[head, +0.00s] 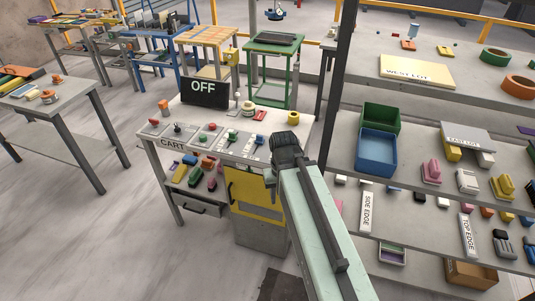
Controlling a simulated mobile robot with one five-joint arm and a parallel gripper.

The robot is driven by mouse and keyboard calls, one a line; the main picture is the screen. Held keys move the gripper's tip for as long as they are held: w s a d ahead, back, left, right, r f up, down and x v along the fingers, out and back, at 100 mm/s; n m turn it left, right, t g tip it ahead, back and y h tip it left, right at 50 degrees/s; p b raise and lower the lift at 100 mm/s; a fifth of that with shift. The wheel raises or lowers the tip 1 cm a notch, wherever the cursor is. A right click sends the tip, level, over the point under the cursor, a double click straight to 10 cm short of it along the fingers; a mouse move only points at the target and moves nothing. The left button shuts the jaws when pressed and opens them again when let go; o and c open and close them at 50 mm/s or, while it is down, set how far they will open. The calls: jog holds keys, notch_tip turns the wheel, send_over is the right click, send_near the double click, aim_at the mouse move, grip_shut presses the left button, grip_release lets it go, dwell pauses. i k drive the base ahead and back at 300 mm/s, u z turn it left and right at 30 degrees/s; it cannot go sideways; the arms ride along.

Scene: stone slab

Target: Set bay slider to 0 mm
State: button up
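A control panel (220,143) runs along the front of a light workbench left of centre. It carries several small red, green and dark controls and a front label reading CART. A pale plate with small markings (258,143) sits at the panel's right end; it may be the bay slider, but its knob and scale are too small to read. My gripper (287,143) is at the end of my pale green arm, just right of that plate. Only its dark back shows; the fingers are hidden, so I cannot tell whether it touches anything.
A black sign reading OFF (205,94) stands behind the panel. A yellow tape roll (293,117) sits on the bench's right corner. A yellow cabinet (254,198) is below. A tall shelf with a blue bin (377,152) stands right of my arm.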

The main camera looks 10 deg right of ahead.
aim_at(260, 139)
jog(key=u, duration=0.5)
jog(key=i, duration=1.35)
jog(key=u, duration=0.8)
jog(key=k, duration=0.85)
jog(key=u, duration=0.2)
jog(key=i, duration=0.85)
jog(key=z, duration=0.05)
